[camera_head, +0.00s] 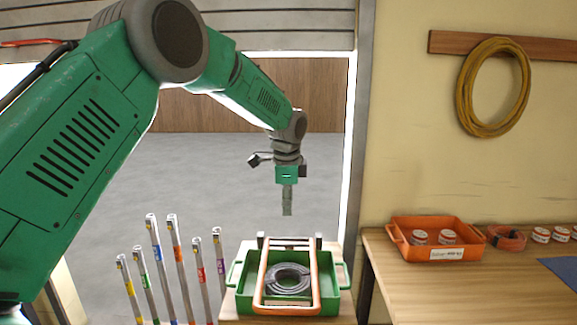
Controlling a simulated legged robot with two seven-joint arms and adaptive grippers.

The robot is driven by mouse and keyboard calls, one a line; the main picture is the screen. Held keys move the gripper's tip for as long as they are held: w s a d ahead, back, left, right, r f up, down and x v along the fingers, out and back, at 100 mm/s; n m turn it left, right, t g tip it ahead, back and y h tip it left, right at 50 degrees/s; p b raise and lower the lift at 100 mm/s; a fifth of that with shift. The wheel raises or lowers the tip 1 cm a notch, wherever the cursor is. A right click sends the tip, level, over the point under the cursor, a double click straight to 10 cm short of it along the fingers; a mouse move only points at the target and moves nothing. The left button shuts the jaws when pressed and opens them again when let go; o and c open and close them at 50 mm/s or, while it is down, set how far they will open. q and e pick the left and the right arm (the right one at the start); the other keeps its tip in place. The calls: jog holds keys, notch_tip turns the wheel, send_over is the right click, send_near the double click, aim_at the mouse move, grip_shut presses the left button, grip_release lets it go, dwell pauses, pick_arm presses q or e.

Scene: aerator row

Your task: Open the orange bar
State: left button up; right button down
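The orange bar (262,278) is a rectangular loop that lies over a green tray (243,300). Its near cross piece is at the tray's front, and its far end rises at the tray's back between two dark posts. A dark grey coil (288,279) lies in the tray, seen through the loop. My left gripper (287,212) hangs pointing down, above and behind the bar and apart from it. Its fingers show as one narrow grey block, so I cannot tell whether they are open or shut. Nothing shows held in it. My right gripper is out of view.
Several upright rods with coloured bands (180,265) stand just left of the tray. On the right, a wooden bench (420,290) bears an orange tray (463,254), an orange coil (506,238) and small jars. A yellow hose (468,85) hangs on the wall.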

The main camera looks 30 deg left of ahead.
pick_arm(q)
jog(key=w+a+r, duration=0.2)
jog(key=w+r, duration=0.1)
jog(key=r, duration=0.5)
jog(key=shift+r, duration=0.35)
dwell(0.4)
jog(key=shift+w, duration=0.1)
dwell(0.4)
